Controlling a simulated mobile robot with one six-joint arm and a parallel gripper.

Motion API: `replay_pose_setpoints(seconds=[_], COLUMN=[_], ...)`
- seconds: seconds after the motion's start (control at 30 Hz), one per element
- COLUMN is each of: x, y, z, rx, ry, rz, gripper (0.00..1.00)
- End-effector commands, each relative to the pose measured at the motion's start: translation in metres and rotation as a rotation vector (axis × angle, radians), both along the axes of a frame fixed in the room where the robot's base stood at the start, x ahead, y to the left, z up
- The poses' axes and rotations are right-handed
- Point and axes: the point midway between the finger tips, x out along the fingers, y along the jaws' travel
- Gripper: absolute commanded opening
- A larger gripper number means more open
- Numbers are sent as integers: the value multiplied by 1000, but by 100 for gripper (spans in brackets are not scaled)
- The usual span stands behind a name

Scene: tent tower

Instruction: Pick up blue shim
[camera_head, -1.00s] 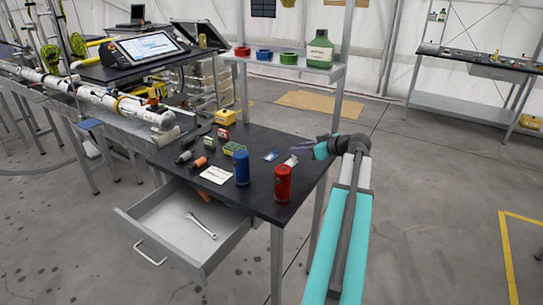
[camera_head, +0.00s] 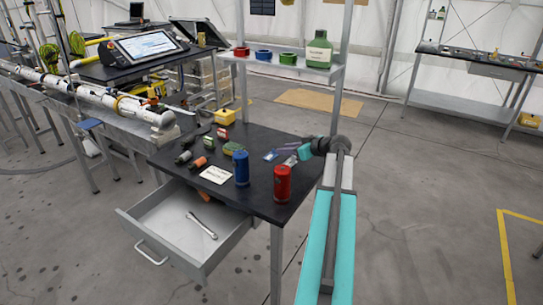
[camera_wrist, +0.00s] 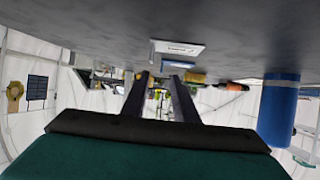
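The blue shim (camera_head: 270,156) is a small flat blue piece with a pale label, lying on the dark table top (camera_head: 262,141) right of the green-and-yellow block. My gripper (camera_head: 284,149) is low over the table at its right side, with its fingers pointing left toward the shim. In the wrist view the table top is overhead, and my gripper (camera_wrist: 161,82) shows two dark fingers apart with nothing held. A flat labelled plate (camera_wrist: 178,48), apparently the shim, lies just beyond the fingertips. Contact between finger and shim cannot be made out.
A blue can (camera_head: 241,168) and a red can (camera_head: 282,184) stand at the table's front. A white card (camera_head: 216,175), a green-and-yellow block (camera_head: 235,148) and a pale piece (camera_head: 291,161) lie nearby. An open drawer (camera_head: 176,226) holds a wrench. A shelf post rises behind.

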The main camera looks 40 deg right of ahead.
Motion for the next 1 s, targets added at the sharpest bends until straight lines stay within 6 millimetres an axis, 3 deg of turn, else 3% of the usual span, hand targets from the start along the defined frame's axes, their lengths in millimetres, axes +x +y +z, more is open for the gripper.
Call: replay_pose_setpoints(seconds=[0.4, 1.0], x=[41, 43], y=[5, 6], z=[-16, -18], rx=[0, 0], ry=[1, 1], rz=[2, 2], gripper=[26, 26])
